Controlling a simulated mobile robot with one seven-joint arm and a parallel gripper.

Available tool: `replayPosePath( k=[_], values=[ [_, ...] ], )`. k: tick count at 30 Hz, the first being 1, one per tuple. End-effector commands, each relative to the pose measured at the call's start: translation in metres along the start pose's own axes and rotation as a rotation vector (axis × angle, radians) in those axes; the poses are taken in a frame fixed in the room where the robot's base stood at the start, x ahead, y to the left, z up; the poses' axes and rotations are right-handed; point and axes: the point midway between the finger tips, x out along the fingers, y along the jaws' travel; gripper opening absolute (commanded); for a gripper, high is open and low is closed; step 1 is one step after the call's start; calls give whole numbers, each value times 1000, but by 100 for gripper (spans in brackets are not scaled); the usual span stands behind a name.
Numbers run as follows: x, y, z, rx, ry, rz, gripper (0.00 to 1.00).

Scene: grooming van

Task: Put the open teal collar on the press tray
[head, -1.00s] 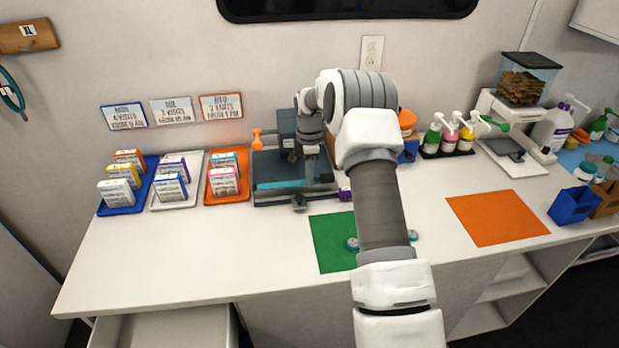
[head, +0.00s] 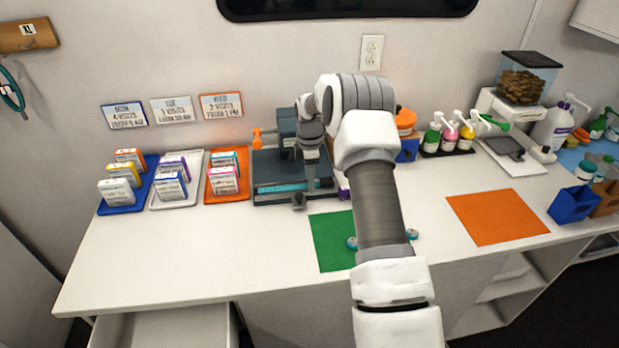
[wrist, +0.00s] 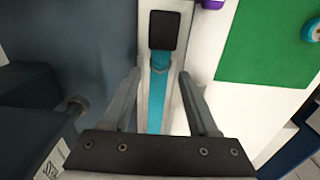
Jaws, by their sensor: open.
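The open teal collar (head: 282,188) lies as a flat strip along the front of the dark press (head: 287,130). In the wrist view the collar (wrist: 157,95) runs lengthwise within the narrow light grey press tray (wrist: 143,50), and a black block (wrist: 164,30) covers part of the strip. My gripper (wrist: 160,88) is open, with one finger on each side of the strip and a gap to it on both sides. In the head view my gripper (head: 311,180) is over the right part of the press front. My gripper hides part of the collar's near end.
Blue, white and orange trays of small boxes (head: 222,182) stand left of the press. A green mat (head: 328,242) lies in front, partly behind my arm, with small teal-and-white round items beside it. An orange mat (head: 497,217) lies right. The front-left counter is clear.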

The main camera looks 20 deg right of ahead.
Motion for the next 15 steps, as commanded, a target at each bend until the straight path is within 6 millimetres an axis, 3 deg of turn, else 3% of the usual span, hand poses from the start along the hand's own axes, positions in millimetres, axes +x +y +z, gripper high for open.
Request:
replayPosePath(
  k=[15],
  values=[
    [-100, 1, 0, 0, 0, 6, 60]
  ],
)
